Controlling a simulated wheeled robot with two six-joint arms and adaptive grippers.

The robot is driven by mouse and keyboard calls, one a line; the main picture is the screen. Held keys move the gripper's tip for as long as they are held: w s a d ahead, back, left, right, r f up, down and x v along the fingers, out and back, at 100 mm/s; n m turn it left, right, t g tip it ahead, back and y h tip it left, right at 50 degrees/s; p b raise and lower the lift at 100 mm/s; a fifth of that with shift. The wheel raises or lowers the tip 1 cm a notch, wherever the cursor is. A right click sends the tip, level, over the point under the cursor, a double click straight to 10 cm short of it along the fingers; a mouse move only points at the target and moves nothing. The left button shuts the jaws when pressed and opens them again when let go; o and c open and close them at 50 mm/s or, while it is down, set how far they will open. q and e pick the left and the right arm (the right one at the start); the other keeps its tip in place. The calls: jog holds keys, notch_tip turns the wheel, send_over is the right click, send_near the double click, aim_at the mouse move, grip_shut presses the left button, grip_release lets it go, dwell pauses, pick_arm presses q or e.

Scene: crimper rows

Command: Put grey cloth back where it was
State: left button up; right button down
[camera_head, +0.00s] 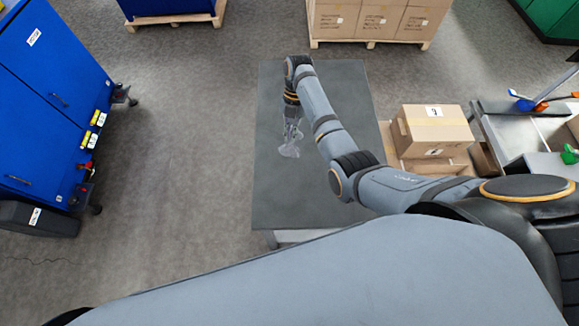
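My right arm reaches in from the right over a dark grey table (345,85). My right gripper (292,136) points down over the left part of this table, about halfway along it. A small, crumpled light grey piece, which looks like the grey cloth (288,151), is at its fingertips, and the fingers appear closed on it. The picture is too small to tell whether the cloth touches the tabletop. My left gripper is not in view.
A cardboard box (435,125) sits on a pallet right of the table. A workbench (515,135) with tools stands farther right. A blue cabinet (45,85) stands at the left, with open floor between. The table's front part is bare.

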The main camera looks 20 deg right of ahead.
notch_tip(320, 180, down, 10)
jog(key=b, duration=0.7)
jog(key=shift+r, duration=0.15)
